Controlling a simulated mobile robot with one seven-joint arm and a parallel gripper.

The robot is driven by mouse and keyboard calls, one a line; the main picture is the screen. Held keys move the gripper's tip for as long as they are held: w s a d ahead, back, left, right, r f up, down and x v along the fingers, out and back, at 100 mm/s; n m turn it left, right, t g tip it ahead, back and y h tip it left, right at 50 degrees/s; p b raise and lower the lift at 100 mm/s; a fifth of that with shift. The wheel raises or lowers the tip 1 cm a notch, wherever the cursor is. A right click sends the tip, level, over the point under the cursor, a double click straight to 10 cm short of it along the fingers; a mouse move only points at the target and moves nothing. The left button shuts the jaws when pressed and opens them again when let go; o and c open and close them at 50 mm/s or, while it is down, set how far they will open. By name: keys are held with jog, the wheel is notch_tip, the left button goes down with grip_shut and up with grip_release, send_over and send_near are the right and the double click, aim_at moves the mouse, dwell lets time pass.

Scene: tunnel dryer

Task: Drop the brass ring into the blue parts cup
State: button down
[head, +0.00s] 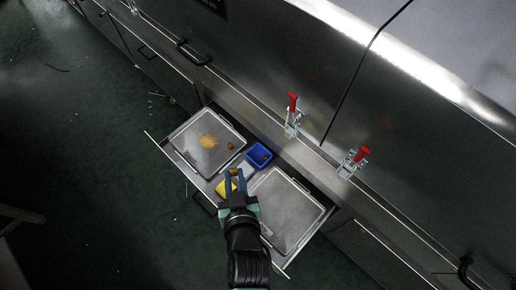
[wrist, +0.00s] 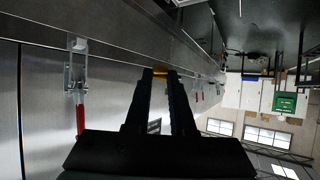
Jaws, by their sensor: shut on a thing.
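My gripper (head: 235,172) is over the open drawer in the head view, between the two trays. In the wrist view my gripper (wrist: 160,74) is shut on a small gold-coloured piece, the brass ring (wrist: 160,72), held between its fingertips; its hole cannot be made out. The blue parts cup (head: 259,155) stands in the drawer, a little up and right of the fingertips in the head view. The ring is apart from the cup. The cup is not seen in the wrist view.
A yellow cup (head: 222,189) is beside my gripper. The left tray (head: 185,152) bears an orange-brown patch (head: 207,141) and a small brownish piece (head: 230,146). The right tray (head: 285,205) looks empty. Red-handled clamps (head: 292,112) (head: 355,160) stand on the ledge behind the drawer.

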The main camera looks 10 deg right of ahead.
jog(key=w+a+f+b, duration=0.3)
jog(key=w+f+b, duration=0.1)
jog(key=f+b, duration=0.8)
jog(key=w+a+f+b, duration=0.3)
jog(key=f+b, duration=0.9)
jog(key=b, duration=0.6)
send_over(260, 163)
notch_tip(260, 163, down, 6)
jog(key=shift+s+a+f+b, duration=0.1)
jog(key=shift+s+f+b, duration=0.1)
jog(key=shift+b, duration=1.05)
notch_tip(260, 163, down, 5)
jog(key=shift+r+b, duration=0.1)
jog(key=shift+b, duration=1.15)
jog(key=shift+w+f, duration=0.2)
jog(key=shift+b, duration=0.3)
jog(key=shift+f+b, duration=0.45)
jog(key=shift+f, duration=0.15)
